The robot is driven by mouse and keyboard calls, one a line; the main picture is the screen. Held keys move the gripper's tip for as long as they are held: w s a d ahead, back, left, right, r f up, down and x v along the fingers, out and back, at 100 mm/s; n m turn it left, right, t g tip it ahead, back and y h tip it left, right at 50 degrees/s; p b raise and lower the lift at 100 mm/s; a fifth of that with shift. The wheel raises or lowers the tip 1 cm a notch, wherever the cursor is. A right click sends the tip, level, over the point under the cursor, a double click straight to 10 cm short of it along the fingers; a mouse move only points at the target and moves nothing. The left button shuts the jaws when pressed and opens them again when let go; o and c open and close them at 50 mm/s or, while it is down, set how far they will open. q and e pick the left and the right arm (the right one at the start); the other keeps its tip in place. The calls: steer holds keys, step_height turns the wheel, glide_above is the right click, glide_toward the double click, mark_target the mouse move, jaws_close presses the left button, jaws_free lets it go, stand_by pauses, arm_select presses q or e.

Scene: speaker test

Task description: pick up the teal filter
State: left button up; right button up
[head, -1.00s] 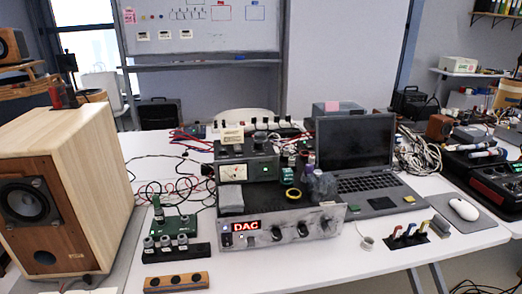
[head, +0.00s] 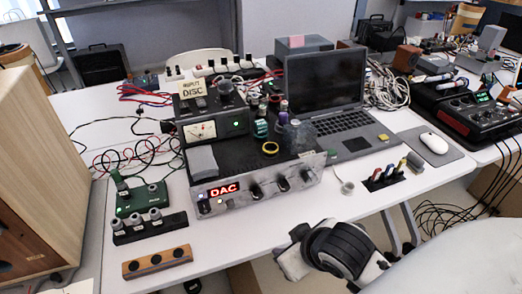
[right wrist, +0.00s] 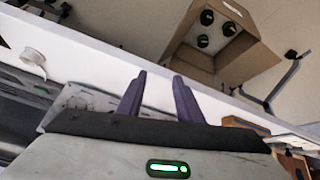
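A small teal-green piece (head: 261,128), which looks like the teal filter, stands on the rear top of the silver DAC amplifier (head: 225,200), beside a purple-topped cylinder (head: 283,107). It is too small to make out in detail. My right gripper (head: 284,261) is low at the front table edge, well in front of and below the teal piece, and its fingers are hard to see there. In the right wrist view, its two fingers (right wrist: 157,82) stand apart with nothing between them. The teal piece does not show in that view. My left gripper is out of view.
A yellow ring (head: 270,148) and a grey block (head: 202,161) lie on the amplifier. An open laptop (head: 340,125) stands to the right, a wooden speaker (head: 40,170) at left. A cardboard box (right wrist: 224,45) with black round parts is below the table edge.

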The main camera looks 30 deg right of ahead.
steer(key=w+d+r+m+t+h, duration=0.1)
steer(key=w+d+r+t, duration=0.25)
steer(key=w+r, duration=0.3)
steer(key=m+t+h, duration=0.1)
steer(key=m+t, duration=0.1)
steer(key=t, duration=0.1)
glide_toward(263, 127)
steer(key=x, duration=0.3)
steer(key=shift+w, duration=0.4)
steer(key=shift+x, duration=3)
steer(key=shift+s+f, duration=0.1)
steer(key=c, duration=0.8)
